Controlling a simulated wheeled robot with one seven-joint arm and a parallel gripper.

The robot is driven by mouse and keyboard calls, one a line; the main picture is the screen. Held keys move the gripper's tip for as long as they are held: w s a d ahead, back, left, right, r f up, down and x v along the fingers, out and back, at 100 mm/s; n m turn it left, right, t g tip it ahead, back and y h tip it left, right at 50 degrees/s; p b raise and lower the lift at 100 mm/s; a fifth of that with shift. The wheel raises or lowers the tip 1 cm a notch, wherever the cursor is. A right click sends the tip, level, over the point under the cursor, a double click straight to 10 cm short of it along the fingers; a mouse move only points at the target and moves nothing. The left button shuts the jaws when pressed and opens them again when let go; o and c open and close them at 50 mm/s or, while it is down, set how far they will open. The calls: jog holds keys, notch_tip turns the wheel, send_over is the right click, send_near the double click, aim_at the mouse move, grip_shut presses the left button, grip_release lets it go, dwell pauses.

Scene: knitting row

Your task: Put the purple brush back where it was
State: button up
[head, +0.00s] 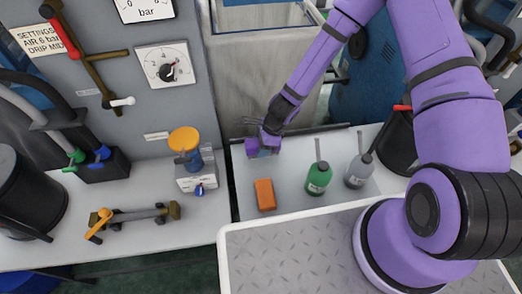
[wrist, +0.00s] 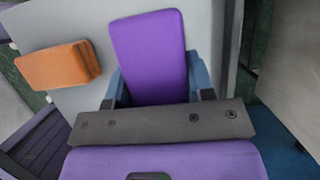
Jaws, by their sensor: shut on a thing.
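The purple brush (wrist: 150,50) is a block with a flat purple face, seen close up between the fingers in the wrist view. In the head view the purple brush (head: 264,148) shows at the end of my arm, near the back left of a pale shelf (head: 243,180). My gripper (wrist: 158,92) is shut on it, with a blue-grey finger on each side. In the head view my gripper (head: 262,143) is low at the shelf's back part. I cannot tell whether the brush touches the shelf.
An orange block (head: 265,194) lies on the shelf in front of the brush. A green bottle (head: 319,178) and a grey bottle (head: 359,171) stand to the right. A valve with an orange knob (head: 184,140) stands on the left bench. A grey bin (head: 270,75) is behind.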

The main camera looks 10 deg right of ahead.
jog(key=shift+f, duration=1.4)
jog(key=shift+f, duration=0.1)
jog(key=o, duration=0.9)
jog(key=shift+v, duration=6.1)
